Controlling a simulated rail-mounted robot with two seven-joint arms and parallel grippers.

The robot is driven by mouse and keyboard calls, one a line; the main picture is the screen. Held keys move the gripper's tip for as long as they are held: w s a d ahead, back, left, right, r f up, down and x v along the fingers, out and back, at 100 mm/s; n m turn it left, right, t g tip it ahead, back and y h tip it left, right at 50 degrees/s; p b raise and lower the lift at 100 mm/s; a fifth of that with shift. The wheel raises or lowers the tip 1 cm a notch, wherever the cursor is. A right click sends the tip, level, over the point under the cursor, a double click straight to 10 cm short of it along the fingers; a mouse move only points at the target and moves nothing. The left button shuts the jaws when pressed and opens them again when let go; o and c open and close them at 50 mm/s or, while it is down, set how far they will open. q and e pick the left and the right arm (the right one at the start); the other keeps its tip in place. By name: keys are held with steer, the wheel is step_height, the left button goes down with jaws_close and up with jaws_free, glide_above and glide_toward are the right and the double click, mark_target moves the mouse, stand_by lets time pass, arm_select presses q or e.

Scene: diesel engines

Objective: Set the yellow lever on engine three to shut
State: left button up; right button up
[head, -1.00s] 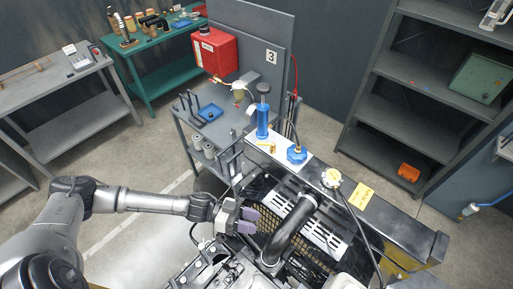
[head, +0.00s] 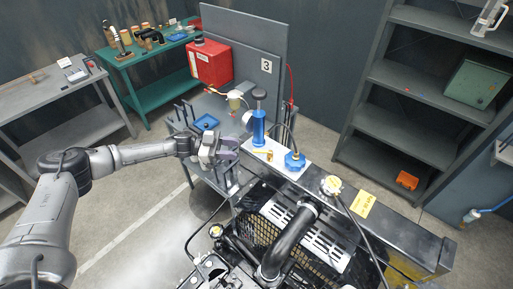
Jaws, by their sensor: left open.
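The engine (head: 300,225) stands at the lower middle, below a grey panel with a sign reading 3 (head: 266,66). A small yellow part, seemingly the yellow lever (head: 261,150), lies low on a white plate beside the blue upright cylinder (head: 259,127). Its exact setting is too small to tell. My left gripper (head: 231,149) is open and empty, with purplish fingers pointing right, just left of the yellow part and apart from it as far as I can see. My right gripper is not in view.
A blue knob (head: 295,161) and a yellow-topped cap (head: 331,185) stand right of the lever. A red tank (head: 210,62) and a grey cart with a blue tray (head: 206,122) are behind my gripper. Shelves (head: 425,75) stand at right. Open floor lies at lower left.

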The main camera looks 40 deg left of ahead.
mark_target(256, 151)
arm_select(q)
steer(key=p+x, duration=0.2)
steer(key=x, duration=0.6)
steer(key=shift+w+d, duration=0.1)
steer(key=shift+w, duration=0.05)
jaws_close()
